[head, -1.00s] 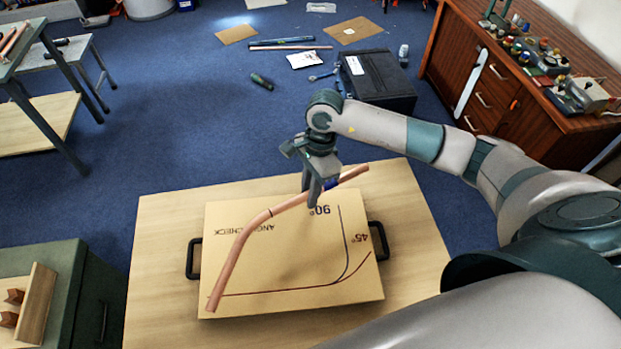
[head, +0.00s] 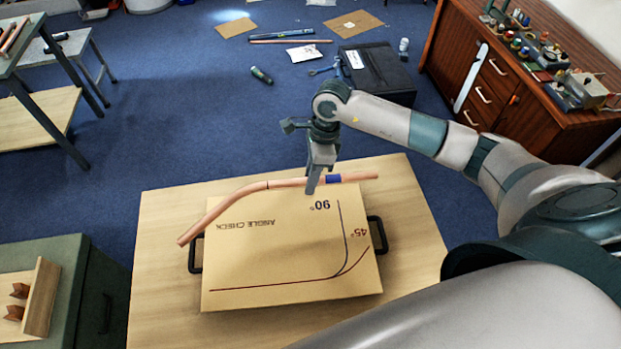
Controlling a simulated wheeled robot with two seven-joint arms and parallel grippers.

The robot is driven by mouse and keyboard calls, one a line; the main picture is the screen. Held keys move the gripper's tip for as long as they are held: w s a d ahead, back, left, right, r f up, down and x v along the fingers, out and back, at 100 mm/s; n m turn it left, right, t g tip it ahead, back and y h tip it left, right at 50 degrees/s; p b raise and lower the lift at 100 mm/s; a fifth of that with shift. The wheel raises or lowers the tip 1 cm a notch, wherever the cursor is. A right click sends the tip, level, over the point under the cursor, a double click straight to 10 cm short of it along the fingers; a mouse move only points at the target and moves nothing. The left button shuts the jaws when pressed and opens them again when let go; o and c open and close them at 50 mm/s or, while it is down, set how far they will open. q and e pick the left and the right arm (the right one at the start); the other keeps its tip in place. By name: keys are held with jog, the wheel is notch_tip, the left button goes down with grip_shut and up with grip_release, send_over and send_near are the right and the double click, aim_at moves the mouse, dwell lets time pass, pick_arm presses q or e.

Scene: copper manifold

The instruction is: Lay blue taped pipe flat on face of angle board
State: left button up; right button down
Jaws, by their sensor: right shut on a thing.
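The copper pipe (head: 228,203) is bent, with a band of blue tape (head: 333,179) right of my gripper and a thin dark mark left of it. My right gripper (head: 316,186) is shut on the pipe, just left of the tape. The pipe crosses the far edge of the angle board (head: 270,262), its left end reaching past the board's left side. It appears held above the board, though the exact gap cannot be told. The board's face carries "ANGLE CHECK", 90° and 45° lettering and curved lines. My left gripper is out of view.
The board lies on a pale wooden table (head: 160,290), with black handles (head: 377,235) at its sides. A green cabinet (head: 95,290) with a wooden rack stands at left. A black case (head: 378,72) and loose items lie on the blue floor beyond. A wooden cabinet stands at right.

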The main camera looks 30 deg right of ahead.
jog(key=b, duration=0.2)
send_over(309, 206)
jog(key=shift+w+d+f, duration=0.15)
jog(key=shift+f, duration=0.8)
jog(key=shift+w+d+f, duration=0.1)
jog(key=shift+d+f, duration=0.05)
jog(key=shift+f, duration=0.75)
jog(key=shift+w+d+f, duration=0.15)
jog(key=shift+f, duration=0.8)
jog(key=shift+f+b, duration=0.4)
jog(key=shift+b, duration=0.05)
jog(key=shift+f+b, duration=0.55)
jog(key=shift+b, duration=0.05)
jog(key=shift+f, duration=0.1)
jog(key=c, duration=1.6)
grip_release()
jog(key=shift+s, duration=0.15)
jog(key=shift+o, duration=0.6)
jog(key=shift+s+f, duration=0.1)
